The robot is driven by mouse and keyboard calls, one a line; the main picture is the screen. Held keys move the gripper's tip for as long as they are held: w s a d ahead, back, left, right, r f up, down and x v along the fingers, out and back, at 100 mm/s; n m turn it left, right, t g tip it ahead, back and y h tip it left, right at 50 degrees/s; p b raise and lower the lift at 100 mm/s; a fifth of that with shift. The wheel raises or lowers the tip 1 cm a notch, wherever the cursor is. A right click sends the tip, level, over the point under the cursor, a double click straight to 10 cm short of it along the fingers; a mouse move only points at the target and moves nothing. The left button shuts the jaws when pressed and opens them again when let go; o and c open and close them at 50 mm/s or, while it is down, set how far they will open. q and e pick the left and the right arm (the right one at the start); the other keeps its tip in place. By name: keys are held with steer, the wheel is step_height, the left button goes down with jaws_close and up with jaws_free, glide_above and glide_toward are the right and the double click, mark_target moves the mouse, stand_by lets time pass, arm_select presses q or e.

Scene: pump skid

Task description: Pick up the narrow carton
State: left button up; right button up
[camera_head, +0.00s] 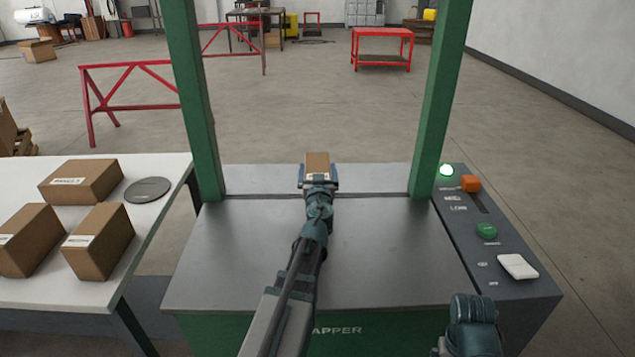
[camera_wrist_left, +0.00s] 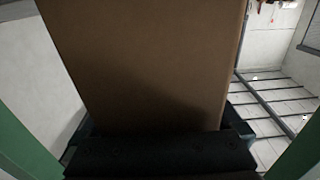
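The narrow brown carton (camera_head: 317,162) is at the far part of the wrapper's metal top, between the two green posts. My left gripper (camera_head: 318,181) reaches it from the near side, with a finger at each side of the carton. In the left wrist view the carton (camera_wrist_left: 150,60) fills the middle, and the fingers (camera_wrist_left: 158,130) sit close against both its sides, shut on it. The carton's lower part is hidden by the gripper, so I cannot tell whether it touches the metal top.
Green posts (camera_head: 197,100) and (camera_head: 440,100) stand on both sides of my left arm. A control panel (camera_head: 500,240) with buttons is at the right. A white table (camera_head: 150,225) at the left holds several cartons and a grey disc (camera_head: 148,189). The near metal top (camera_head: 385,250) is clear.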

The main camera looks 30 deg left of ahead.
arm_select(q)
jaws_close()
steer(key=shift+r, duration=0.15)
arm_select(e)
steer(key=shift+r, duration=0.1)
